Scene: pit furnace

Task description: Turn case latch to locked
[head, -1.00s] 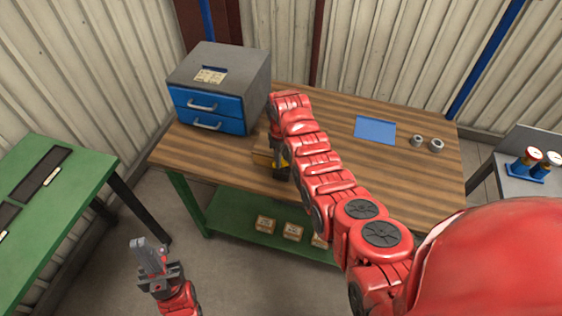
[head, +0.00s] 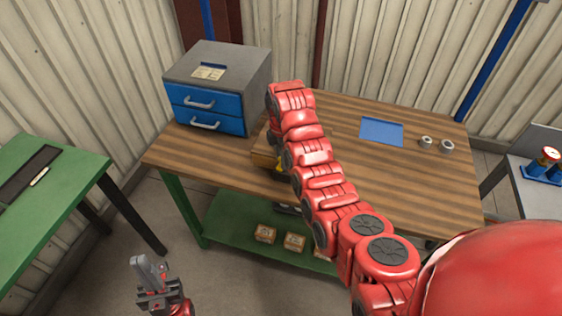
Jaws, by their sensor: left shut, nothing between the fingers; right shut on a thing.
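A small tan-brown box (head: 262,159), likely the case, sits at the front edge of the wooden workbench, mostly hidden behind my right arm. A bit of yellow (head: 281,163) shows beside the arm there; I cannot tell whether it is the latch. My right arm reaches over the bench and bends down toward this spot. Its gripper is hidden behind the arm links, so its hold and the latch's position cannot be seen. My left gripper (head: 147,268) is shut and empty, low over the floor in front of the bench, apart from everything.
A grey cabinet (head: 218,64) with blue drawers stands at the bench's back left. A blue tray (head: 382,132) and two metal rings (head: 426,142) lie at the right. Several small boxes (head: 265,234) sit on the green lower shelf. A green table (head: 60,190) stands left.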

